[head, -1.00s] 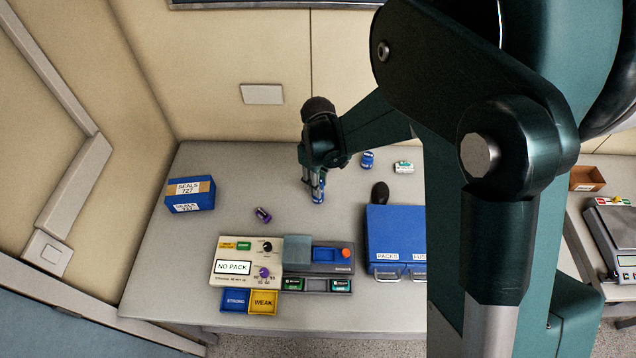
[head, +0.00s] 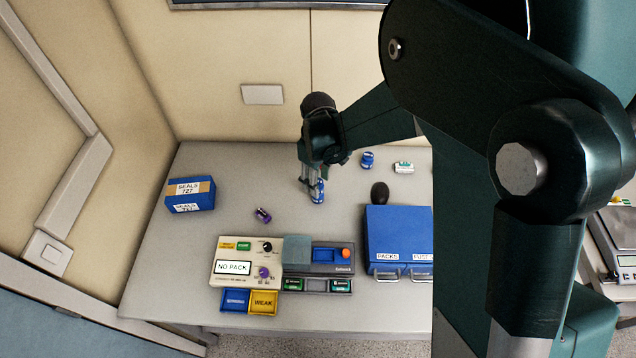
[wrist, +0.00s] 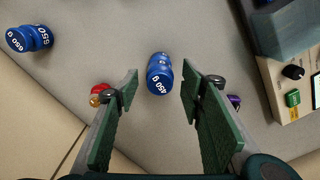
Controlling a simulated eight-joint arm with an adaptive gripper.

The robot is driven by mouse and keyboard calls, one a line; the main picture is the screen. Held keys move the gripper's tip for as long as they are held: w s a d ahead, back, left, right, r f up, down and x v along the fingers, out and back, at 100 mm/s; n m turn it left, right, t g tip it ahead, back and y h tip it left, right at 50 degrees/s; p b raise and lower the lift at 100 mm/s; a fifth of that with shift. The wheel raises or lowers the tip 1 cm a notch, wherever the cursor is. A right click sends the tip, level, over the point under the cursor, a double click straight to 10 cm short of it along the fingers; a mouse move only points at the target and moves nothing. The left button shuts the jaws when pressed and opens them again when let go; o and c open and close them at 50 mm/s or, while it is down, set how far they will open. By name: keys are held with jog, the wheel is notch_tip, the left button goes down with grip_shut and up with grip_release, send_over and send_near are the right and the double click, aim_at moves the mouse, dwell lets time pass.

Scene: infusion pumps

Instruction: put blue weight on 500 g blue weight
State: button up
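A blue weight (wrist: 160,75) lies or stands between the spread fingers of my gripper (wrist: 160,85) in the wrist view, with a gap on each side. Its white print seems to read 450 g. In the head view my gripper (head: 315,184) points down at this blue weight (head: 319,197) on the table, and its fingers partly hide it. A second blue weight (head: 367,160) stands farther back to the right; in the wrist view the stepped blue weight (wrist: 30,38) at upper left shows print like 650 g and 550. I cannot read 500 g on either.
A purple item (head: 263,215) lies left of the gripper. A red and gold item (wrist: 99,94) is beside the left finger. The control panel (head: 232,281), blue packs box (head: 398,232), dark rounded object (head: 380,192) and SEALS box (head: 190,194) stand around.

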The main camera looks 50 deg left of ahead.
aim_at(319, 182)
notch_tip(319, 182, up, 10)
jog(key=shift+r, duration=0.25)
dwell(0.4)
dwell(0.5)
jog(key=w+d+r+m+t+y, duration=0.1)
jog(key=w+d+r+m, duration=0.3)
jog(key=d, duration=0.7)
jog(key=w+d+r+m+t, duration=0.15)
jog(key=w+d+r, duration=0.45)
jog(key=d, duration=0.6)
jog(key=w+d+r+m+y, duration=0.1)
jog(key=w+d+r+m, duration=0.4)
jog(key=d, duration=0.6)
jog(key=s+d+r+m+t, duration=0.1)
jog(key=s+d+m, duration=0.2)
jog(key=d, duration=0.8)
jog(key=s+d+r+m+t+h, duration=0.1)
jog(key=s+d, duration=0.4)
jog(key=d, duration=0.7)
jog(key=s+d+r+m+t+h, duration=0.1)
jog(key=s+d+m, duration=0.3)
jog(key=d, duration=0.8)
jog(key=shift+m+t, duration=0.65)
jog(key=shift+t, duration=0.2)
